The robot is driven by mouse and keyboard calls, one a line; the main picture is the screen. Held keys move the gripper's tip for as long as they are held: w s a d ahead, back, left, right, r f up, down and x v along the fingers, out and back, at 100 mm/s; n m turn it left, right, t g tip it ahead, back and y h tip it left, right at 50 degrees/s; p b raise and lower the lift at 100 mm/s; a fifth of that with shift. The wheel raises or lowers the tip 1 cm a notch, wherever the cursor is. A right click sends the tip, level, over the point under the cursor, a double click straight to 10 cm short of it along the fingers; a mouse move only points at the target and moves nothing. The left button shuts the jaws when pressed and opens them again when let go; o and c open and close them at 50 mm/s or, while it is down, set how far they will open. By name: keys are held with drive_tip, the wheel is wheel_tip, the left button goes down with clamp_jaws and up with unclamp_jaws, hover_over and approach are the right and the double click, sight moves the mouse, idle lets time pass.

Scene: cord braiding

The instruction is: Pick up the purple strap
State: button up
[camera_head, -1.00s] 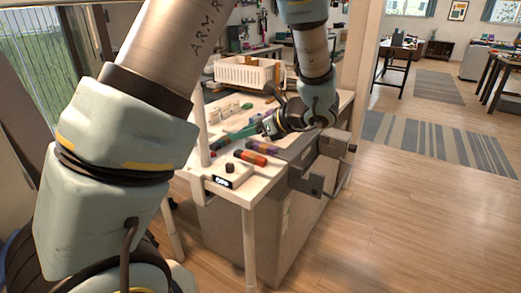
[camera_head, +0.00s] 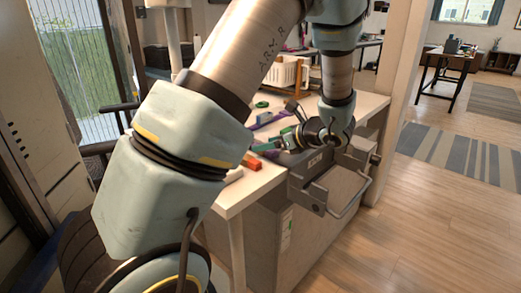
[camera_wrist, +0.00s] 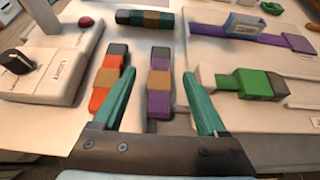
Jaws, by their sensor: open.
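In the wrist view, a short purple strap (camera_wrist: 159,102) with a tan band and a dark grey end lies on the white table between my gripper's fingers. My gripper (camera_wrist: 160,74) is open, with one teal finger on each side of the strap. I cannot tell how high the fingers are above the table. A longer purple strap (camera_wrist: 215,33) lies farther back at the right, with a white and blue piece over it. In the head view my gripper (camera_head: 284,143) is over the table's near right edge, and the short purple strap is hidden.
An orange strap (camera_wrist: 100,98) lies just left of the left finger. A dark green and tan strap (camera_wrist: 145,18) lies behind. A green strap (camera_wrist: 250,83) is right of the right finger. A box with a red button (camera_wrist: 86,22) stands at left.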

drive_tip(key=shift+x, duration=1.8)
drive_tip(key=shift+f, duration=0.1)
clamp_jaws()
